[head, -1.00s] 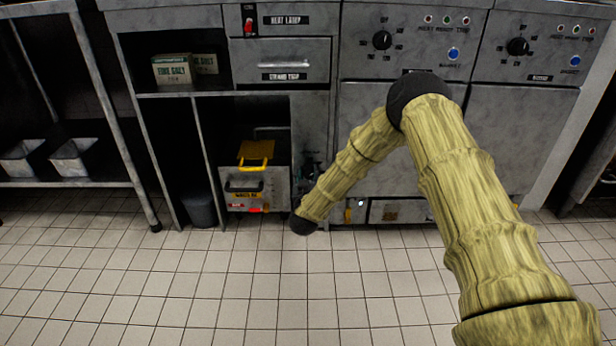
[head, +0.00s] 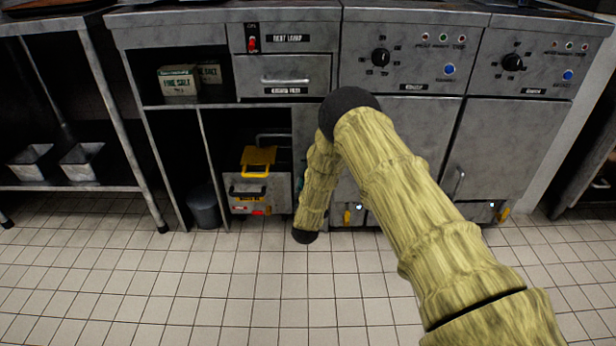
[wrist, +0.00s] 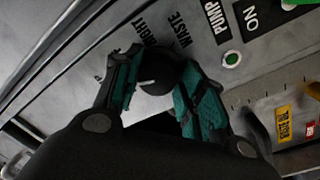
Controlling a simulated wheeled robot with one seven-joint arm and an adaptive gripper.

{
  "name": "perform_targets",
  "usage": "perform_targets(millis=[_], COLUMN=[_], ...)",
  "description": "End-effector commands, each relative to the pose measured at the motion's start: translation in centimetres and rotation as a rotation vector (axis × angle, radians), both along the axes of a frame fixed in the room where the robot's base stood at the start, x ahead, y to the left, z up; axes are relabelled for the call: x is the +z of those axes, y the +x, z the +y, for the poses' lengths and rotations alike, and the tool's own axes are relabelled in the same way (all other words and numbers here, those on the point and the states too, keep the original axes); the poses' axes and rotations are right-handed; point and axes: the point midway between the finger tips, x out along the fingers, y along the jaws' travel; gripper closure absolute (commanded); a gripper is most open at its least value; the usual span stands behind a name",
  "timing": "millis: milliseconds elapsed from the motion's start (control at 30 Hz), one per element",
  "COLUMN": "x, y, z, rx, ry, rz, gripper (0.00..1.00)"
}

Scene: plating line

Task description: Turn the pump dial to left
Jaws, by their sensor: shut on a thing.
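The pump dial (wrist: 158,82) is a round black knob with a white pointer line, on a grey panel in the wrist view. The labels RIGHT, WASTE and PUMP are printed beside it. My gripper (wrist: 155,72) is shut on the dial, its two teal-padded fingers on either side of it. The pointer lies roughly sideways in the wrist picture. A left label, if there is one, is mostly hidden by a finger. In the head view my arm hides the gripper and this dial.
In the head view, a unit with a yellow handle (head: 258,160) stands low in the cabinet, left of my forearm. Two upper black knobs (head: 380,58) are on the fryer fronts. The tiled floor (head: 200,290) is clear.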

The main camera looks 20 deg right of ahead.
Motion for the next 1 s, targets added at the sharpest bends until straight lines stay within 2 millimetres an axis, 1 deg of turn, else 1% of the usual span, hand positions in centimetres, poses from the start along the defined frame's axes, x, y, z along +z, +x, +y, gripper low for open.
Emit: perform_targets(millis=[33,300,500,733,1000], x=[0.79,0.61,0.54,0.54,0.56], y=[0.10,0.19,0.26,0.32,0.35], z=[-0.40,-0.34,-0.36,-0.36,-0.36], rx=[-0.006,-0.006,-0.006,-0.006,-0.006], ry=[-0.042,-0.232,-0.322,-0.371,-0.379], rz=[0.004,0.057,0.082,0.095,0.097], gripper=[0.83,0.83,0.83,0.83,0.83])
